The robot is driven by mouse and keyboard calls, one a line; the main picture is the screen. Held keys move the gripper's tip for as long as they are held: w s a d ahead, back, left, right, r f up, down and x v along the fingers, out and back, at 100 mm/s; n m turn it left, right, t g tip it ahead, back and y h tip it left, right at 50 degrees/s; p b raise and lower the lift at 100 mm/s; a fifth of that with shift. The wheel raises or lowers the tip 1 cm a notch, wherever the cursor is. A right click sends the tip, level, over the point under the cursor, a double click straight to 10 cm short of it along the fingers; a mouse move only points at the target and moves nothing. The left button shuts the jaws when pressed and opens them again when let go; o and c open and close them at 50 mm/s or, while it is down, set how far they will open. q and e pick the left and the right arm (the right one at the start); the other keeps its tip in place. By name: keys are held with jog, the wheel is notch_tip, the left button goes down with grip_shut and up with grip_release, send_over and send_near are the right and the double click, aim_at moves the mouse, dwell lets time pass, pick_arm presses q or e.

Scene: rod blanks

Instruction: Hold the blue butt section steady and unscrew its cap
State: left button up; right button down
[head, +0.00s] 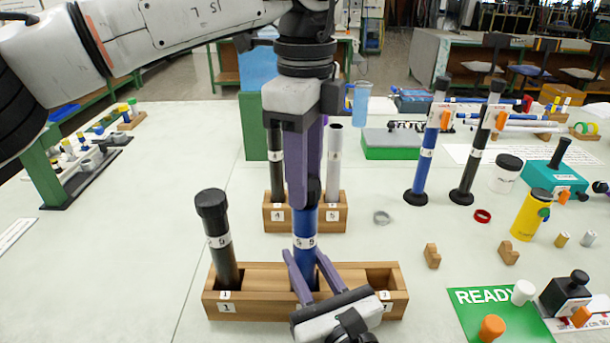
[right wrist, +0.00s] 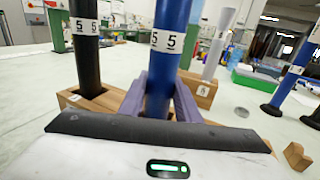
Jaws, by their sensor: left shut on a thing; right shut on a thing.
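The blue butt section (head: 305,228), labelled 5, stands upright in the middle of the front wooden rack (head: 258,280). It also shows in the right wrist view (right wrist: 167,75). Its black cap (head: 315,190) is mostly hidden behind the purple fingers of my left gripper (head: 303,192), which comes straight down from above and is shut on it. My right gripper (head: 304,262) reaches in from the front, low near the rack. Its purple fingers are shut on the blue section from both sides, below the label.
A black capped section (head: 222,250) stands in the front rack's left slot; the right slot (head: 382,275) looks empty. A second rack (head: 336,219) behind holds a black and a white section. Two stands, a yellow bottle (head: 530,215) and a green READY mat (head: 470,310) lie right.

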pick_arm(q)
jog(key=shift+r, duration=2)
pick_arm(e)
jog(key=c, duration=1.3)
grip_release()
jog(key=shift+o, duration=0.2)
